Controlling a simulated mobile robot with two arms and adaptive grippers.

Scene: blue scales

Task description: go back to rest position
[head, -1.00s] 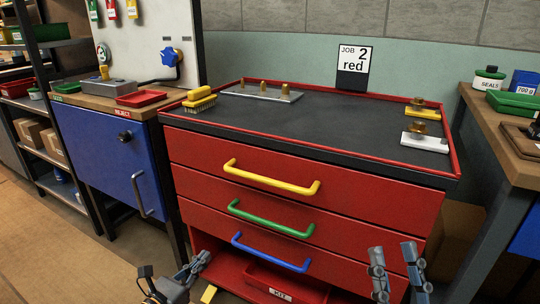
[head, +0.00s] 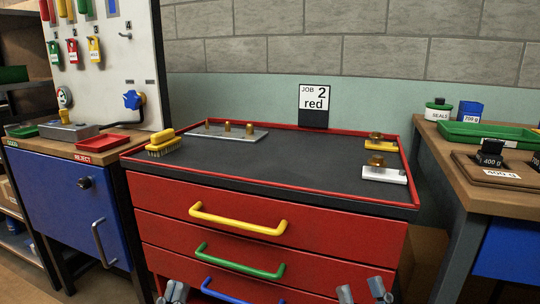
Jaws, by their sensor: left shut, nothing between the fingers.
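My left gripper (head: 172,292) is at the bottom edge, in front of the left side of the red drawer cabinet (head: 178,229). It is shut and empty, and only its tips show. My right gripper (head: 362,291) is at the bottom edge, in front of the right side of the cabinet. Its two fingers stand apart with nothing between them. Both grippers are apart from the drawer handles, and the rest of both arms is out of the picture.
The cabinet has yellow (head: 238,221), green (head: 238,263) and blue (head: 226,292) handles; its drawers look shut. Its dark top holds a yellow brush (head: 163,144), a metal plate with brass weights (head: 222,132) and two small blocks. A blue cabinet (head: 65,205) stands left, a wooden bench (head: 458,153) right.

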